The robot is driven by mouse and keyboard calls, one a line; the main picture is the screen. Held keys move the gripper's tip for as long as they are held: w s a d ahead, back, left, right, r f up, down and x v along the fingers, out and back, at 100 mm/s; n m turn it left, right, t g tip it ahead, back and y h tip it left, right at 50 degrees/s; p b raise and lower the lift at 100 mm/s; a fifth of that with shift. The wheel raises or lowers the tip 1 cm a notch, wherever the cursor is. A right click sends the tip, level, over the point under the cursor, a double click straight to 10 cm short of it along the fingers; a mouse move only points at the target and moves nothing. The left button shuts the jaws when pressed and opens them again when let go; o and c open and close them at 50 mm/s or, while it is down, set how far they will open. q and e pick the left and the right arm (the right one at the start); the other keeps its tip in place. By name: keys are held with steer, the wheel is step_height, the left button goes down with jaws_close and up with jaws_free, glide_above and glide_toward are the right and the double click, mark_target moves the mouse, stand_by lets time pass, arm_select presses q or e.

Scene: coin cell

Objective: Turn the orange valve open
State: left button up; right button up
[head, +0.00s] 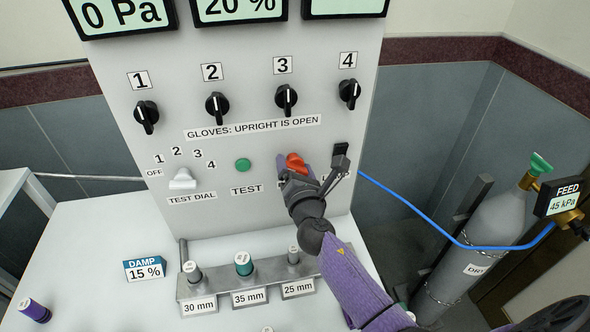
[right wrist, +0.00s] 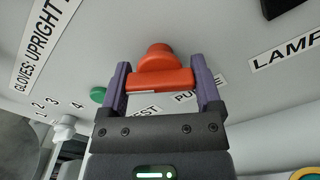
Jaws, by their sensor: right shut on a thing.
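The orange valve (head: 295,160) sits on the light grey panel, right of the green TEST button. In the right wrist view its round hub and crossbar (right wrist: 160,78) show, the bar spanning the gap between my two purple fingers. My right gripper (head: 300,172) is shut on the valve, one finger at each end of the bar. In the head view the gripper hides part of the valve and most of the label below it. The wrist view shows a label starting "PU" beside the valve. My left gripper is in neither view.
A black lamp switch (head: 340,155) is close right of my right gripper. The green button (head: 243,165) and white test dial (head: 183,179) are left. Several black knobs are above. A rack (head: 215,287) with capped cylinders stands below. A blue hose (head: 410,205) runs to a gas cylinder (head: 470,250).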

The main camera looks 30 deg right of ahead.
steer(key=m, duration=0.3)
steer(key=shift+f+b, duration=0.1)
steer(key=shift+b, duration=0.2)
steer(key=m, duration=0.2)
steer(key=shift+m, duration=0.3)
steer(key=shift+m+b, duration=0.35)
steer(key=shift+m, duration=0.55)
steer(key=m, duration=0.2)
steer(key=shift+m, duration=1.2)
